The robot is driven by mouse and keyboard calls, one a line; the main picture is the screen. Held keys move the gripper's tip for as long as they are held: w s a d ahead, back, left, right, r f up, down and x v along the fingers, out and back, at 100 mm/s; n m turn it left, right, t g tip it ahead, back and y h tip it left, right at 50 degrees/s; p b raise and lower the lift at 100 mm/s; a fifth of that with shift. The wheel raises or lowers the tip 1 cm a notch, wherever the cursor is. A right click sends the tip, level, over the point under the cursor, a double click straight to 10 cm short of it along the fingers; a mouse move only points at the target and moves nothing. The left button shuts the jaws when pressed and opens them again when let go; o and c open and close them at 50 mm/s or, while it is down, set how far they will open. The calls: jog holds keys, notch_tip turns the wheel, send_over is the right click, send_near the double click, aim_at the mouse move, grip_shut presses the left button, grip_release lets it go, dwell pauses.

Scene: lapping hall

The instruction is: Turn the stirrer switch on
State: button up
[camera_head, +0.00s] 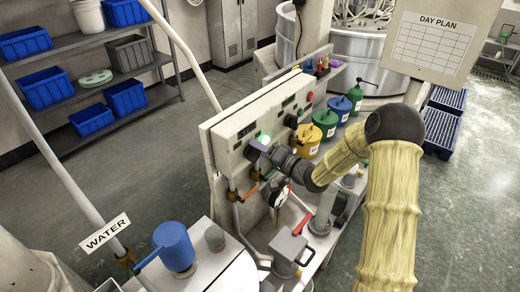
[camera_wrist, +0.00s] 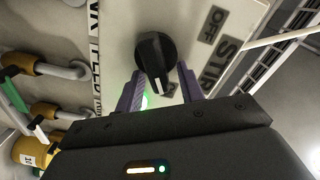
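The stirrer switch is a black rotary knob (camera_wrist: 154,55) on a pale panel plate, in the wrist view. I cannot tell the knob's setting for sure. In the head view my gripper (camera_head: 257,150) is at the control panel (camera_head: 222,133) and hides the knob. A lit green lamp (camera_head: 264,138) shows just above it.
Another dark knob (camera_head: 291,121) and a red button (camera_head: 309,96) are on the panel to the right. Yellow (camera_head: 306,139), green and blue cans stand behind my arm. Pipes with orange and green handles (camera_wrist: 14,92) run close to the panel.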

jog(key=shift+d, duration=0.1)
jog(key=b+v, duration=0.6)
jog(key=v, duration=1.1)
jog(key=shift+s+f, duration=0.1)
